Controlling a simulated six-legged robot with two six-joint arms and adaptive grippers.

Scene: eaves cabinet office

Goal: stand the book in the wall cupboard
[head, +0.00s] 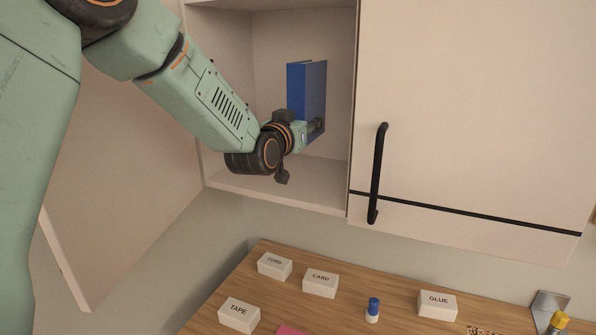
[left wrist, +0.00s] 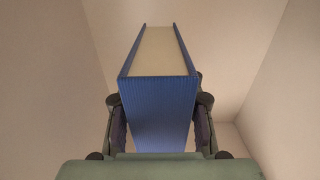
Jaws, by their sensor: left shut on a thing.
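The blue book (head: 307,88) is upright inside the open compartment of the wall cupboard (head: 275,197). My left gripper (head: 316,128) reaches into the compartment and is shut on the lower part of the book. In the left wrist view the book (left wrist: 158,95) sits between the two fingers of the gripper (left wrist: 160,130), with its pale page edges facing up the picture. My right gripper is not in view.
The cupboard's left door (head: 120,180) stands open. The right door (head: 470,100) is closed, with a black handle (head: 377,172). Below, a wooden desktop (head: 335,312) holds white boxes labelled CORD (head: 274,266), CARD (head: 320,283), TAPE (head: 239,315) and GLUE (head: 438,305), and a blue-capped bottle (head: 373,309).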

